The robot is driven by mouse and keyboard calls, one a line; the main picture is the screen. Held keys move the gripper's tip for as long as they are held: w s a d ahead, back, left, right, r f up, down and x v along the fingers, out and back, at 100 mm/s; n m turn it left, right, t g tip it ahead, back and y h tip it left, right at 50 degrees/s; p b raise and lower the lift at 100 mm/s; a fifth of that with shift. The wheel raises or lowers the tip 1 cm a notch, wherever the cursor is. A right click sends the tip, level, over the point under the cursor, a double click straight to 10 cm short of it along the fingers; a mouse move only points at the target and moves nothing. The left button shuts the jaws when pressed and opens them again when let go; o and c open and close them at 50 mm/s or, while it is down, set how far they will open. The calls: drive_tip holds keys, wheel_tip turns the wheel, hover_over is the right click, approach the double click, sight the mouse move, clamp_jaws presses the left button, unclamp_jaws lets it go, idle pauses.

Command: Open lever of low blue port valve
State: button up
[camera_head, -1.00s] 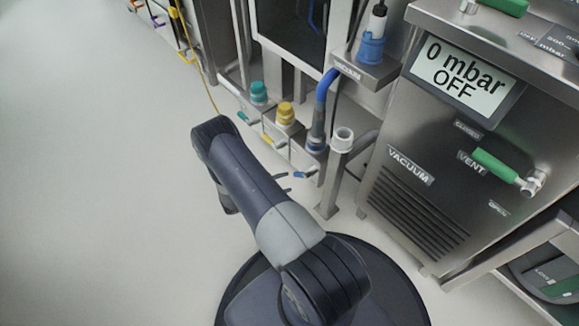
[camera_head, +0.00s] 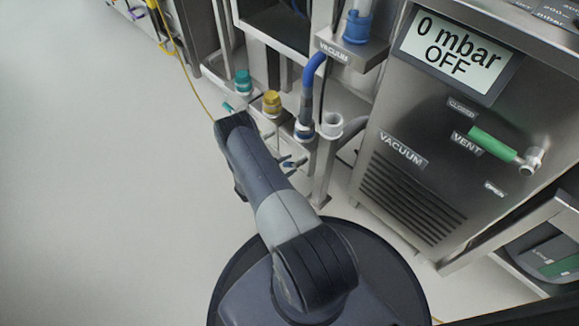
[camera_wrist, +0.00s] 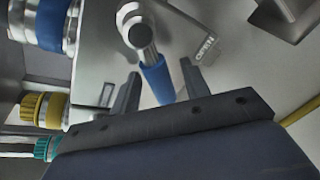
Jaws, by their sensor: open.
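The blue port valve's lever (camera_wrist: 157,82) has a blue grip on a round metal pivot in the wrist view. My gripper (camera_wrist: 159,78) is open, with one dark finger on each side of the blue grip. I cannot tell whether either finger touches it. An "OPEN" label (camera_wrist: 205,48) is on the metal plate to the right of the lever. The blue port (camera_wrist: 48,22) is at the upper left. In the head view, my gripper's fingertips (camera_head: 290,163) show beside my arm, below the port with the blue hose (camera_head: 313,72). The lever there is mostly hidden or too small to make out.
A yellow port (camera_head: 271,102) and a teal port (camera_head: 243,82) stand left of the blue one. A white capped post (camera_head: 332,124) stands close on the right. The vacuum cabinet (camera_head: 400,180) is farther right. Open floor is at left.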

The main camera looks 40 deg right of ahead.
drive_tip(key=shift+d+f, duration=0.1)
drive_tip(key=shift+d, duration=0.3)
drive_tip(key=shift+c, duration=0.2)
clamp_jaws()
